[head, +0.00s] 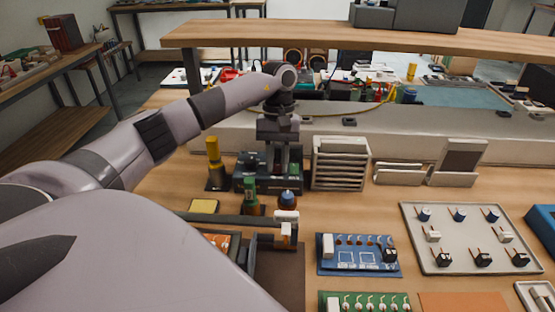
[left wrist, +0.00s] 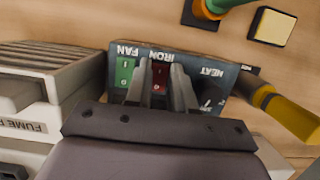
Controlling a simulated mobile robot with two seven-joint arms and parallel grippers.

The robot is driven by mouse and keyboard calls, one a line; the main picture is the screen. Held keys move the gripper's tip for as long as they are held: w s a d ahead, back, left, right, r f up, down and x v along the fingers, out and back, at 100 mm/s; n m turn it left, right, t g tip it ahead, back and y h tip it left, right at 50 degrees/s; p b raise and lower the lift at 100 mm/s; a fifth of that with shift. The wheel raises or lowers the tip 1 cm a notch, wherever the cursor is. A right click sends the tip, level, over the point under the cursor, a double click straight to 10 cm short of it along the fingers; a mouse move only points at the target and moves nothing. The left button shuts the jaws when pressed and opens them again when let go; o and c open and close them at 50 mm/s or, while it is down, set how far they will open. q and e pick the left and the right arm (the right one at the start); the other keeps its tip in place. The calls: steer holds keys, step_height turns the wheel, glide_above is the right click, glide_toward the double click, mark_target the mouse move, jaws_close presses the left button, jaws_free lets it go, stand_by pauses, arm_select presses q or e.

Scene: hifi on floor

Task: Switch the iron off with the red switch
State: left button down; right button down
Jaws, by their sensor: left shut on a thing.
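The dark control box (head: 240,184) stands on the workbench, below my left gripper (head: 279,160) in the head view. In the left wrist view its panel (left wrist: 213,75) reads FAN, IRON and HEAT, upside down. The red switch (left wrist: 159,77) sits under IRON, between the two fingers of my left gripper (left wrist: 158,88), which is shut on it. A green switch (left wrist: 124,72) is beside it under FAN, and a dark knob (left wrist: 211,97) is under HEAT. A yellow-handled tool (head: 213,150), perhaps the iron, stands upright left of the box. My right gripper is out of view.
A pale slatted unit (head: 340,165) stands close to the right of the box. A green-topped item (head: 250,192) and a blue-topped bottle (head: 287,199) stand in front. A blue circuit board (head: 358,268) and a parts tray (head: 415,235) lie to the right. A shelf (head: 330,36) spans above.

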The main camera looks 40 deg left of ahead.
mark_target(278, 165)
arm_select(q)
steer(key=c, duration=1.2)
jaws_free()
steer(key=shift+c, duration=0.2)
steer(key=shift+v, duration=3.6)
